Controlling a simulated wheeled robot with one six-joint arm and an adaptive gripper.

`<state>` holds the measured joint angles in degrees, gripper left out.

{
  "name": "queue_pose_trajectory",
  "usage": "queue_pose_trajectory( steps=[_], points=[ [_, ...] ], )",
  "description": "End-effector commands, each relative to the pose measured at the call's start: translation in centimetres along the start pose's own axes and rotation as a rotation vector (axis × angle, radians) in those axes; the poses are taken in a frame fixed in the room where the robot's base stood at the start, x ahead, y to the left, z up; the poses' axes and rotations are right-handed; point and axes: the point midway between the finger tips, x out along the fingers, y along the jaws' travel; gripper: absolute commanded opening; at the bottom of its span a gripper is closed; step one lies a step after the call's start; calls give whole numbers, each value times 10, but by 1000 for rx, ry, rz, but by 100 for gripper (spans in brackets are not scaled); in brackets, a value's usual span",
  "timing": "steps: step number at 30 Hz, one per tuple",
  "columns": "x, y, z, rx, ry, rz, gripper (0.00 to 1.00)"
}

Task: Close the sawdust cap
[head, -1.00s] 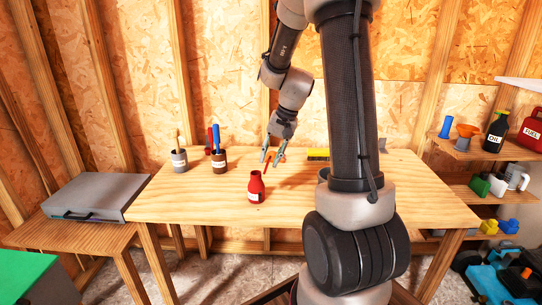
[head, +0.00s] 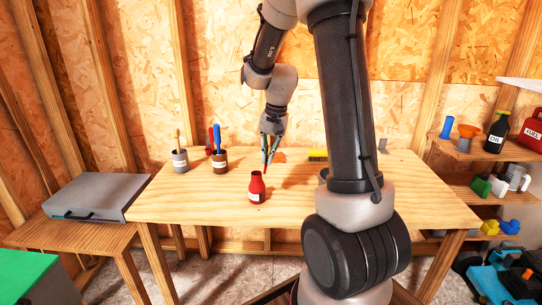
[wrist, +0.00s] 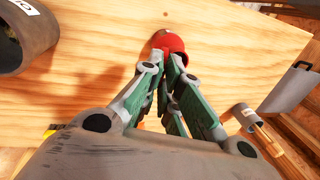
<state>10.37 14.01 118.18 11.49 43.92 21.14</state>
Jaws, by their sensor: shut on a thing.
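A red bottle (head: 257,189) with a pale label stands upright near the middle of the workbench. It also shows in the wrist view (wrist: 172,40), just beyond my fingertips. My gripper (head: 266,162) points down just behind and above the bottle's neck, its fingers nearly together. A small red thing shows at the fingertips in the head view, and the gripper is shut on it; I cannot tell whether it is the cap. In the wrist view my fingers (wrist: 172,85) hide most of it. Whether it touches the bottle cannot be told.
A yellow brush (head: 318,155) lies at the back. A grey case (head: 97,196) sits on the side bench. The bench's front left is clear.

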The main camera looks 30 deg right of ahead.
Motion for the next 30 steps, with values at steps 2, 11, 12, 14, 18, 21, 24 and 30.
queue_pose_trajectory(
  steps=[2,11,12,14,18,21,24,30],
  points=[
    [1,-7,1,-7,-1,60,0],
    [4,-28,0,-7,1,342,0],
    [5,-31,0,-7,1,381,0],
    [7,-35,0,-6,1,437,0],
    [11,-44,0,-5,1,571,0],
    [16,-50,0,-5,0,667,0],
    [20,-55,0,-3,0,762,0],
    [30,-65,0,-2,1,952,0]
  ],
)
